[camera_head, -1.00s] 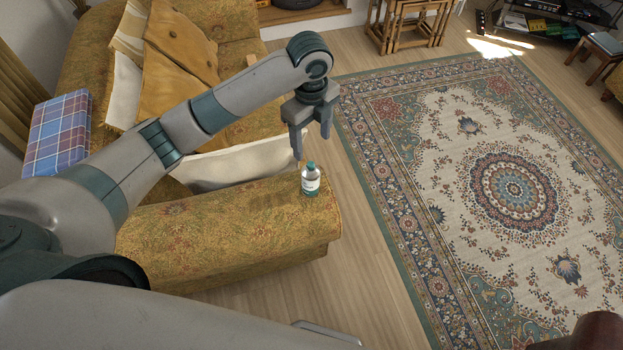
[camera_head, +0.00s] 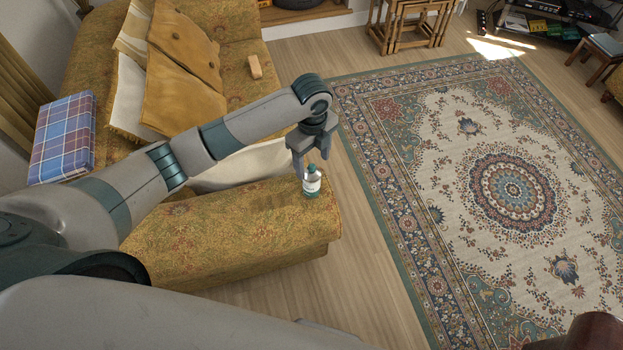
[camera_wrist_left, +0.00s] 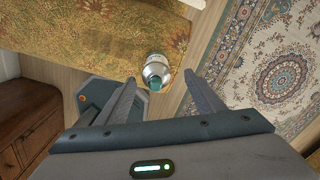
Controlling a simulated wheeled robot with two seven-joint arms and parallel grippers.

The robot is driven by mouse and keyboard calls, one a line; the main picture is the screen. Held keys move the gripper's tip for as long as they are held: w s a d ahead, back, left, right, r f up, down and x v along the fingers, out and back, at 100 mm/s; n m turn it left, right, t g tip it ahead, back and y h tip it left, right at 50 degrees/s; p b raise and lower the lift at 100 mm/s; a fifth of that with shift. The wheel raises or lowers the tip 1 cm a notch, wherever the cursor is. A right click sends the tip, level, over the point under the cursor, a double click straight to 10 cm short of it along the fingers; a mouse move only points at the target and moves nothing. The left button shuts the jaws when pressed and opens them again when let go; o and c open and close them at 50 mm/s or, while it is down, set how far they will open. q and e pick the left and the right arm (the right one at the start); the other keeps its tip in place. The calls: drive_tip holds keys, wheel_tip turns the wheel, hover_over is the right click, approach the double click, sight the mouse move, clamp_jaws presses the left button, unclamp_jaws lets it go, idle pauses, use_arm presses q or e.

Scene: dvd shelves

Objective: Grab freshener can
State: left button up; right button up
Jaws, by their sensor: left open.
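The freshener can (camera_head: 311,184) is a small white bottle-like can with a green top and a green base band. It stands upright on the near arm of the patterned yellow sofa, close to that arm's right end. My left gripper (camera_head: 316,173) is open and points down, just above and around the top of the can. In the left wrist view the can (camera_wrist_left: 156,71) shows ahead of and between the two spread fingertips of the gripper (camera_wrist_left: 163,85). Contact with the can cannot be made out. My right gripper is not in view.
The sofa arm (camera_head: 230,240) carries the can. Cushions (camera_head: 185,90) and a plaid blue item (camera_head: 63,138) lie on the sofa. A patterned rug (camera_head: 510,190) covers the floor to the right. A wooden cabinet (camera_wrist_left: 30,125) shows at the left of the wrist view.

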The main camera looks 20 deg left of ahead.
sight(312, 173)
use_arm(q)
drive_tip(key=shift+f+p, duration=0.35)
drive_tip(key=shift+f, duration=1.75)
drive_tip(key=shift+s+f+p, duration=0.2)
drive_tip(key=shift+f+p, duration=0.4)
drive_tip(key=shift+p, duration=0.05)
drive_tip(key=f+p, duration=0.1)
drive_tip(key=f, duration=0.2)
drive_tip(key=shift+s, duration=0.2)
drive_tip(key=shift+f, duration=0.5)
drive_tip(key=c, duration=1.4)
drive_tip(key=shift+w+r, duration=0.1)
drive_tip(key=shift+r, duration=0.15)
